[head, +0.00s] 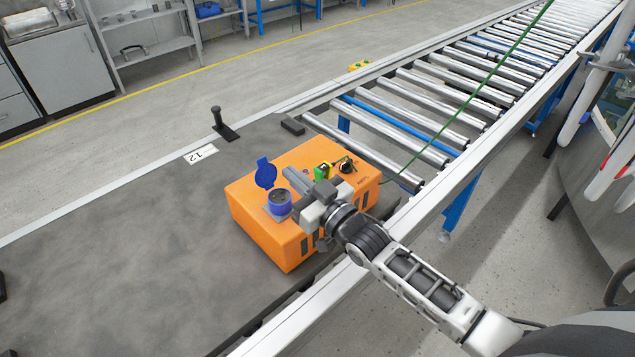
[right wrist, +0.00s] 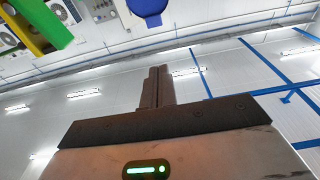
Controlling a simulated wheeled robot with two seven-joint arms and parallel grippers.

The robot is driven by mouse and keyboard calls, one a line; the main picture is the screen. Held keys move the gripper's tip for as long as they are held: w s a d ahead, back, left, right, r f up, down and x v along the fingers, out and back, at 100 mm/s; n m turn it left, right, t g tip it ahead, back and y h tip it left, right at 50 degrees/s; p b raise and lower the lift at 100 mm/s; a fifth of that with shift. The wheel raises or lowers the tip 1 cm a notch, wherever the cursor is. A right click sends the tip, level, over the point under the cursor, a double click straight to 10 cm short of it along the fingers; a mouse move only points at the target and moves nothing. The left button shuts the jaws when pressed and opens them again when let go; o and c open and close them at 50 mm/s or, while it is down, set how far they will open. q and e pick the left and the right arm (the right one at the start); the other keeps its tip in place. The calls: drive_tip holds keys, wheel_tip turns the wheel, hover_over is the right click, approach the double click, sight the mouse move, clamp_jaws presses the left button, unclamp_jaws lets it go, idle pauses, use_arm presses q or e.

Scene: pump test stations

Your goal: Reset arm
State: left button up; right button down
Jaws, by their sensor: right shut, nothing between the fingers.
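My right gripper (head: 291,176) reaches in from the lower right over the top of an orange box (head: 265,228). Its fingers (right wrist: 157,88) are shut together with nothing between them. They are beside a blue socket (head: 277,203) whose blue lid (head: 266,173) stands open; the lid also shows at the top of the right wrist view (right wrist: 147,7). A green and yellow part (head: 323,172) and a black knob (head: 346,164) sit on the box behind the gripper. Part of the box top is hidden by the gripper. My left gripper is not in view.
The box stands on a dark grey table (head: 110,235) beside a roller conveyor (head: 400,122). A black upright handle (head: 222,125) and a white label reading 12 (head: 201,154) are at the far edge. The table's left part is largely clear. A green cable (head: 470,95) crosses the rollers.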

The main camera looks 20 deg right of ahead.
drive_tip(key=s+d+r, duration=0.1)
drive_tip(key=s+d, duration=0.1)
drive_tip(key=s, duration=0.4)
drive_tip(key=s+a+f+g+h, duration=0.1)
drive_tip(key=s+f+g, duration=0.3)
drive_tip(key=s+f, duration=0.4)
drive_tip(key=s+a+f+m+g+h, duration=0.1)
drive_tip(key=s+a+f+g, duration=0.3)
drive_tip(key=s+f, duration=0.4)
drive_tip(key=shift+s+f+h, duration=0.3)
drive_tip(key=shift+f+h, duration=0.25)
drive_tip(key=shift+h, duration=0.05)
